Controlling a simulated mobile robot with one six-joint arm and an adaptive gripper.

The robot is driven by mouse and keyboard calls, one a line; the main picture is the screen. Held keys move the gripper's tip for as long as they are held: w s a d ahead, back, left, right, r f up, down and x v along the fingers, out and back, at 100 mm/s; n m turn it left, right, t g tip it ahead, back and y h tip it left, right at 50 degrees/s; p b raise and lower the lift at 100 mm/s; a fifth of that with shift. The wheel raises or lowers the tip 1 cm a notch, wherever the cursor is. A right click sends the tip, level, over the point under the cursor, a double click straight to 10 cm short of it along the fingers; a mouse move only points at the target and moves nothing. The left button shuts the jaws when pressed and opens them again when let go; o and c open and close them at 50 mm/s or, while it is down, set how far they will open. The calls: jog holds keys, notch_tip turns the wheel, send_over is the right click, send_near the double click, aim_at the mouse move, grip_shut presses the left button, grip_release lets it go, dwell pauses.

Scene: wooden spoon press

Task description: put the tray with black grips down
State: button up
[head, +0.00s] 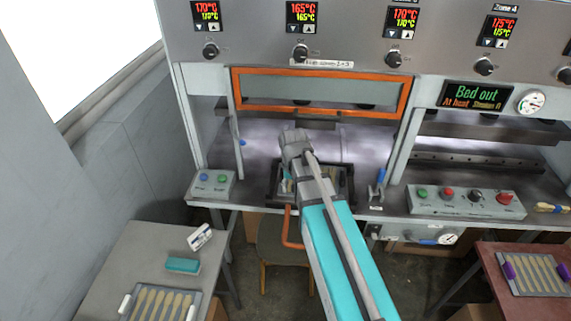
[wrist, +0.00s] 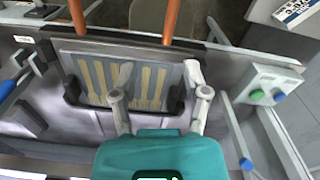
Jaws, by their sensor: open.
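The tray with black grips (wrist: 88,56) lies at the front edge of the press bed under the raised orange guard, with pale wooden spoons in it. Its black grips show in the wrist view, one at the left (wrist: 72,91) and one at the right (wrist: 177,100). My gripper (wrist: 160,72) is open, its fingers apart over the right part of the tray. The right grip appears between the fingers; I cannot tell whether they touch it. In the head view my arm hides part of the tray (head: 345,185) and most of the gripper.
The orange guard (head: 318,72) is raised above the bed. A button box (head: 212,184) stands left, a control box (head: 465,201) right. A grey table (head: 140,255) holds a white-gripped spoon tray, a teal block and a card. A red table (head: 490,280) holds a purple-gripped tray. A chair (head: 285,245) stands below.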

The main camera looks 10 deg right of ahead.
jog(key=s+n, duration=0.1)
jog(key=s, duration=0.9)
jog(key=shift+s, duration=0.1)
notch_tip(320, 180, down, 4)
jog(key=b, duration=0.4)
jog(key=shift+f, duration=0.2)
jog(key=shift+s, duration=0.1)
